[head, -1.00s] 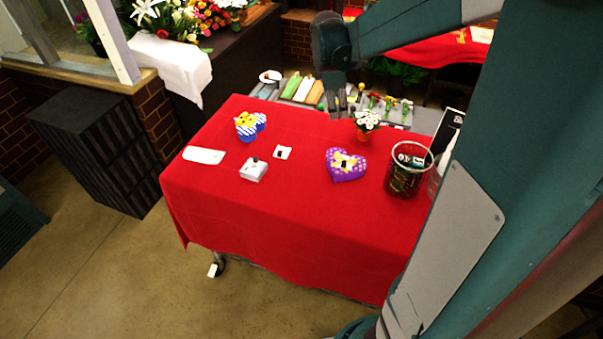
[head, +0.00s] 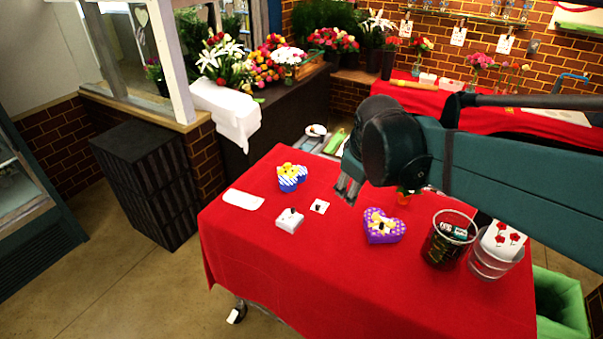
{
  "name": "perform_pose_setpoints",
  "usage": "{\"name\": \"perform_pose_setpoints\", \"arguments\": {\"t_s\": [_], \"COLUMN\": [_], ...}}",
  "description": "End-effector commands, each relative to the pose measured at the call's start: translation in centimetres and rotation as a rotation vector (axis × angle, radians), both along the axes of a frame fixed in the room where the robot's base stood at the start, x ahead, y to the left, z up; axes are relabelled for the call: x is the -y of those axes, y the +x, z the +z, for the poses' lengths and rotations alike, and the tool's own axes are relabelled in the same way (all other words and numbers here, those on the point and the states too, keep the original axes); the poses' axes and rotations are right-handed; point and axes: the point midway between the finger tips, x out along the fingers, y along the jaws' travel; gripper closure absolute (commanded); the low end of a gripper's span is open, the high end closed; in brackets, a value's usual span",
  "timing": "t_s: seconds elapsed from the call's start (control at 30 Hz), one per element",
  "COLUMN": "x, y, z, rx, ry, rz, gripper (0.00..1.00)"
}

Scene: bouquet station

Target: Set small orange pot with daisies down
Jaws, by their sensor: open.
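The small orange pot (head: 403,197) stands on the red-covered table near its back edge. My arm hides most of its daisies; only the pot and a little greenery show below the arm. My gripper (head: 347,192) is open and empty. It points down above the back part of the table, to the left of the pot and apart from it.
A purple heart-shaped box (head: 383,226) lies in front of the pot. The table's front is clear.

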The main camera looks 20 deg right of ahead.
Motion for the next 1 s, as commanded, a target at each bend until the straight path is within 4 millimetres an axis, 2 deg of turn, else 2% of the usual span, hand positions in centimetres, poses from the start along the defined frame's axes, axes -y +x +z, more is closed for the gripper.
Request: {"name": "perform_pose_setpoints", "arguments": {"t_s": [0.3, 0.7, 1.0], "x": [-4.2, -8.4, -10.0], "y": [-5.0, -10.7, -13.0], "z": [0.0, -1.3, -2.2], "rx": [0.090, 0.180, 0.212], "ry": [0.139, 0.331, 0.424], "rz": [-0.144, -0.325, -0.407], "gripper": [0.50, 0.50, 0.50]}}
